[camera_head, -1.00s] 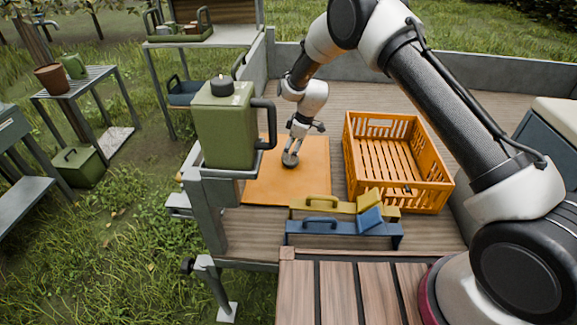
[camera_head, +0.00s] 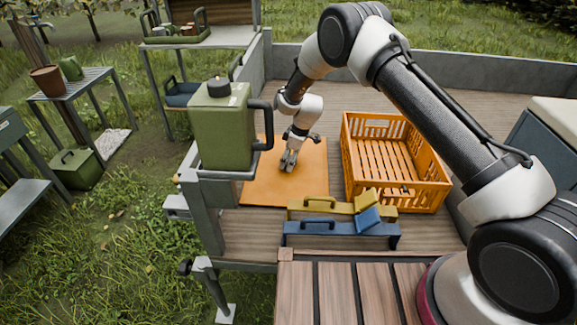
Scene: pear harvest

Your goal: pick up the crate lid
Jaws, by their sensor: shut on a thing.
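The crate lid (camera_head: 262,187) is a flat orange panel lying on the wooden deck, left of the open orange crate (camera_head: 428,198). My gripper (camera_head: 288,166) points down at the middle of the lid and is shut on it. The part between the fingers is small and hidden by them. I see no clear gap between the lid and the deck. The crate stands upright, and its slatted floor shows.
A green canister (camera_head: 222,130) stands close to the left of the lid and hides part of its edge. Yellow (camera_head: 343,207) and blue (camera_head: 320,228) handled tools lie in front of the lid and crate. Bare deck (camera_head: 345,97) lies behind.

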